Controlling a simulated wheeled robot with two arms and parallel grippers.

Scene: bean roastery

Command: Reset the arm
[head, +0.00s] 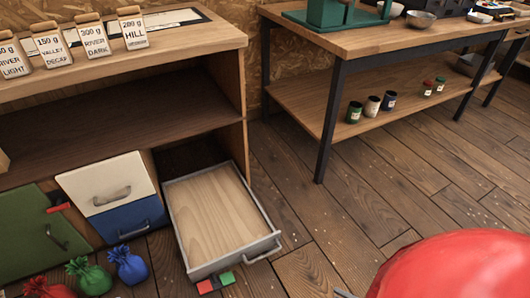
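Neither of my grippers shows in the head view, and I see no part of either arm that I can be sure of. The task names no object. An open drawer (215,215) sticks out from the low wooden cabinet (120,68) at the left. Its inside is empty, and its grey front has a handle (264,250).
A large red rounded thing (455,268) fills the bottom right corner. Cloth bags, one of them blue (130,265), are at the bottom left. A workbench (350,40) with jars (354,112) on its shelf stands at the back right. Mid-floor is clear.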

